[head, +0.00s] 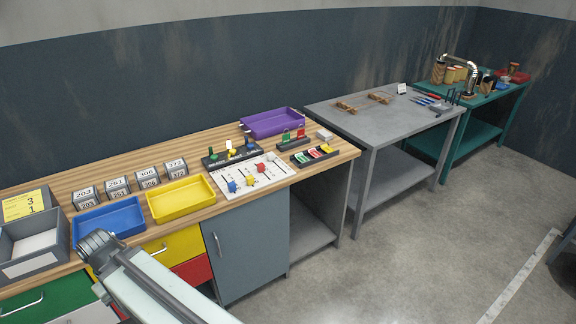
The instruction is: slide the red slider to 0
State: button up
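Small coloured controls stand on the wooden workbench (180,205). A second dark block (293,143) has a green piece and a red piece (300,133). A black tray-like panel (316,155) holds red, green and pale pieces. I cannot tell which red piece is the red slider, and no 0 mark is readable beside one. My arm crosses the lower left, apart from these controls; my gripper's fingers do not show.
A blue tray (108,219), a yellow tray (181,199) and a purple tray (270,123) sit on the bench. Several numbered blocks (147,177) stand behind. A grey table (385,118) and green table (470,100) are farther right. The floor (400,250) in front is clear.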

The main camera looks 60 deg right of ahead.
aim_at(260, 167)
jog(key=z, duration=0.3)
jog(key=i, duration=1)
jog(key=u, duration=0.1)
